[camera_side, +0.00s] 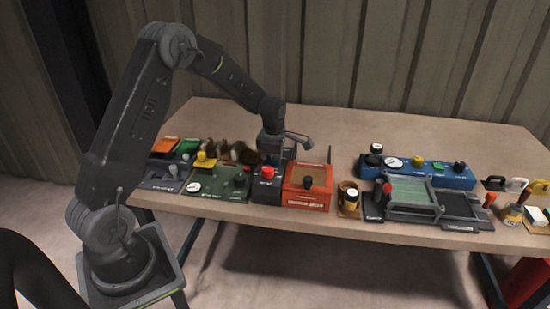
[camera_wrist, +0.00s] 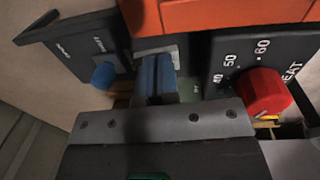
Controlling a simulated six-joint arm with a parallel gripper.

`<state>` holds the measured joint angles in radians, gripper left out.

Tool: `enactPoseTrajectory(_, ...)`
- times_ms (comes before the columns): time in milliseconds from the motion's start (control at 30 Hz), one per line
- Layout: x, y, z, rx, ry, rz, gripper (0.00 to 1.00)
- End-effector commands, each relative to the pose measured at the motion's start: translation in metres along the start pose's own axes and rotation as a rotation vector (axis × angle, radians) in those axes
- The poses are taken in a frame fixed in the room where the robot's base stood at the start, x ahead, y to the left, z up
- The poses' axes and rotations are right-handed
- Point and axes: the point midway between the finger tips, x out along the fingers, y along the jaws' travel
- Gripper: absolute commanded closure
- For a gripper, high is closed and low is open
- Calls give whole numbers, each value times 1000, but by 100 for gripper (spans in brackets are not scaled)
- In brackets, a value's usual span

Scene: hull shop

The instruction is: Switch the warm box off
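A dark panel in the wrist view carries a red knob (camera_wrist: 263,92) beside the numbers 50 and 60 and lettering that seems to read HEAT. In the side view a red knob (camera_side: 267,172) sits on a small dark box (camera_side: 266,190), left of an orange box (camera_side: 306,198) with a windowed top and a dark knob. I cannot tell for sure which is the warm box. My gripper (camera_side: 270,155) hangs just above and behind the red knob. Its blue fingers (camera_wrist: 156,77) are side by side, with nothing seen between them. Contact below the fingertips is hidden.
A green panel (camera_side: 222,195) with yellow and dark knobs stands left of the dark box. A blue panel (camera_side: 430,175) and a dark tray-like device (camera_side: 458,206) stand right. The table (camera_side: 325,140) is clear behind.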

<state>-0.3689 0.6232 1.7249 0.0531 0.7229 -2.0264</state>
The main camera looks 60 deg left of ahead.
Motion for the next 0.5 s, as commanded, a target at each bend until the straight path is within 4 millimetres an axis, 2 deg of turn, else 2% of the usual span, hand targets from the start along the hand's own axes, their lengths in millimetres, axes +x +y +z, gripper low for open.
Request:
enactPoseTrajectory(367,-2,-1,0,0,-1,2,100)
enactPoseTrajectory(500,-14,-2,0,0,-2,3,100)
